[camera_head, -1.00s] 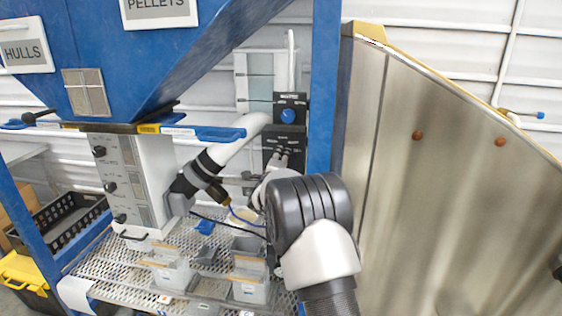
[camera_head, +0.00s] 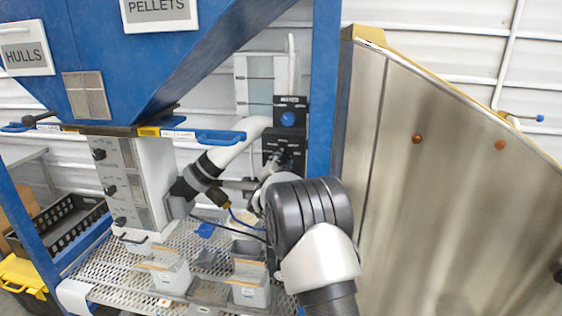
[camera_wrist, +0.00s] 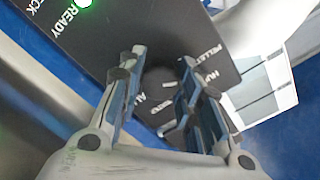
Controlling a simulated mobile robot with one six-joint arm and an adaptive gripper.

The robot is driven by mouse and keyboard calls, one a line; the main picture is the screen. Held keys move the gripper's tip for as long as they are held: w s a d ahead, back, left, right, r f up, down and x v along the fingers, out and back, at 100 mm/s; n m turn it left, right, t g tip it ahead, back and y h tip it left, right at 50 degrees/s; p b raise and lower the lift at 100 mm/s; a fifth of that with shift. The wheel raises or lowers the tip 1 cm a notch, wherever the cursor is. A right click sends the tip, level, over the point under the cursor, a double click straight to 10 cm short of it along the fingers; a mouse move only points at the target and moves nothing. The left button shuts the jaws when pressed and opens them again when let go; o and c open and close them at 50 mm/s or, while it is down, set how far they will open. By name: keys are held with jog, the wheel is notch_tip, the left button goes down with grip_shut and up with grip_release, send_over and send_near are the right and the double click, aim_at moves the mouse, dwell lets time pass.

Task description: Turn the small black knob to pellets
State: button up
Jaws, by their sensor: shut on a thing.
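The small black knob (camera_wrist: 158,82) is a dark round shape on a black panel (camera_wrist: 90,50) in the wrist view, between my fingers. White lettering around it includes PELLETS, partly blocked by a finger; which way the knob points cannot be made out. My gripper (camera_wrist: 158,95) has one finger on each side of the knob and is shut on it. In the head view my gripper (camera_head: 284,158) is at the lower black panel (camera_head: 270,138) on the blue post, and the arm hides much of it.
A larger blue knob (camera_head: 288,118) sits just above on the same post. A green light (camera_wrist: 84,3) glows by READY. A large steel sheet (camera_head: 440,190) stands close on the right. Small bins (camera_head: 250,293) stand on the perforated shelf (camera_head: 110,265) below left.

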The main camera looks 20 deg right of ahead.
jog(key=shift+n+p, duration=0.45)
jog(key=shift+n, duration=1.15)
jog(key=o, duration=1.1)
jog(key=v, duration=1.2)
jog(key=shift+r, duration=0.1)
